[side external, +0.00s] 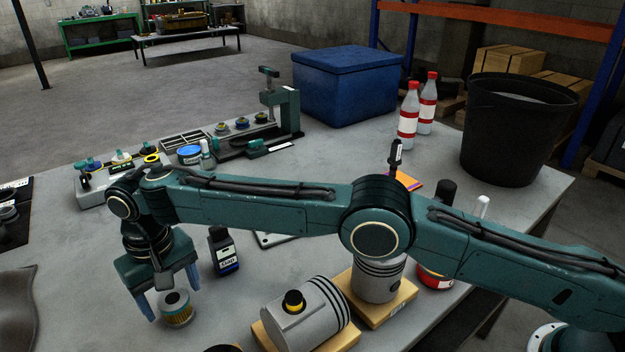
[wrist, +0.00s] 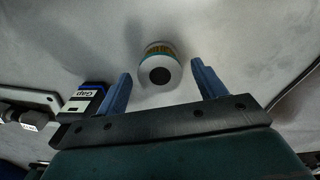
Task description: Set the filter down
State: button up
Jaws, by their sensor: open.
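The filter (side external: 176,309) is a short cylinder with a yellowish pleated side, a pale end cap and a dark centre hole. It stands upright on the grey table below my gripper (side external: 170,290). In the wrist view the filter (wrist: 160,68) sits between and a little beyond the fingertips of my gripper (wrist: 160,78), with a gap on both sides. The two blue fingers are apart and hold nothing.
A dark bottle (side external: 223,251) stands just right of my gripper; its label shows in the wrist view (wrist: 84,99). Two pistons (side external: 306,314) (side external: 377,279) rest on wooden blocks further right. A grey cloth (side external: 18,305) lies at left. Bare table (side external: 75,270) lies between cloth and filter.

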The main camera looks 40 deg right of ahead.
aim_at(173, 298)
jog(key=shift+r, duration=2.7)
jog(key=shift+r, duration=0.1)
